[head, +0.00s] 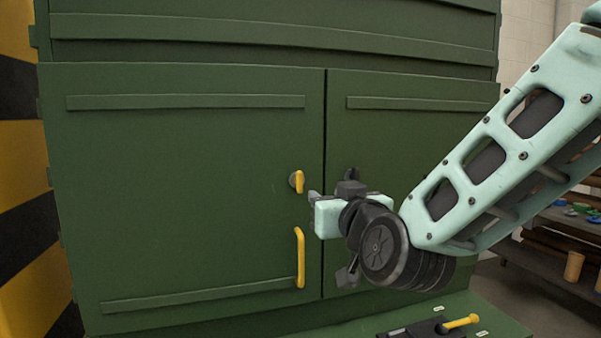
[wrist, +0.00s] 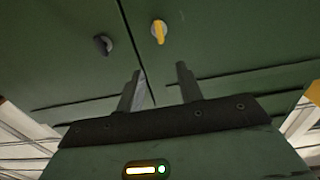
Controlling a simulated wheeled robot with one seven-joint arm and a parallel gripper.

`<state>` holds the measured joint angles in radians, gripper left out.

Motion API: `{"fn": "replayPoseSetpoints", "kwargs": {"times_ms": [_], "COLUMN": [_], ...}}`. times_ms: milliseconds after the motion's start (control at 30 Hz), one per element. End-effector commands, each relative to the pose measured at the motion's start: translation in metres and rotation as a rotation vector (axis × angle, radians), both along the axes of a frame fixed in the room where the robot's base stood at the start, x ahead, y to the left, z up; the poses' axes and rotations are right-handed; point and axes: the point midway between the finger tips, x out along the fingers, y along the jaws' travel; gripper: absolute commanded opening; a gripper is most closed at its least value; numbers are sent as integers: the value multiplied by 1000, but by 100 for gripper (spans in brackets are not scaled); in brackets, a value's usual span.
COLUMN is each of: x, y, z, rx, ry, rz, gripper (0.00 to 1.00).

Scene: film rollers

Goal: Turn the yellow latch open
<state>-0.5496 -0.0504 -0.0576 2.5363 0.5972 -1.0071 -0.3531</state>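The yellow latch (head: 299,181) is a small knob on a round base on the left green door (head: 200,190), near the seam between the doors. Its yellow part hangs about vertical in the head view. It also shows in the wrist view (wrist: 159,32), beyond my fingertips. My gripper (head: 312,205) is just right of the latch and slightly lower, in front of the seam. In the wrist view the two fingers (wrist: 159,74) stand apart with nothing between them, and the latch is clear of them.
A yellow handle (head: 299,258) stands out from the left door below the latch. A black latch (wrist: 103,44) is on the other door. A ledge below the doors carries a dark device with a yellow lever (head: 460,323). A yellow and black striped post (head: 22,170) stands at left.

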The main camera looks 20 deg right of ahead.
Motion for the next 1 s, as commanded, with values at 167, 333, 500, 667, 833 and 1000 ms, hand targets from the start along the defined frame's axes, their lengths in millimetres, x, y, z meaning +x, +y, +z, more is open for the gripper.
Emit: {"fn": "replayPoseSetpoints", "kwargs": {"times_ms": [167,333,500,667,833,1000], "x": [18,28,35,41,71,106], "y": [0,0,0,0,0,0], "z": [6,7,7,6,3,3], "rx": [-3,-6,-6,-3,-1,0], "ry": [6,5,4,6,2,3], "rz": [0,-5,-4,1,1,1], "gripper": [36,36,36,36,36,36]}}
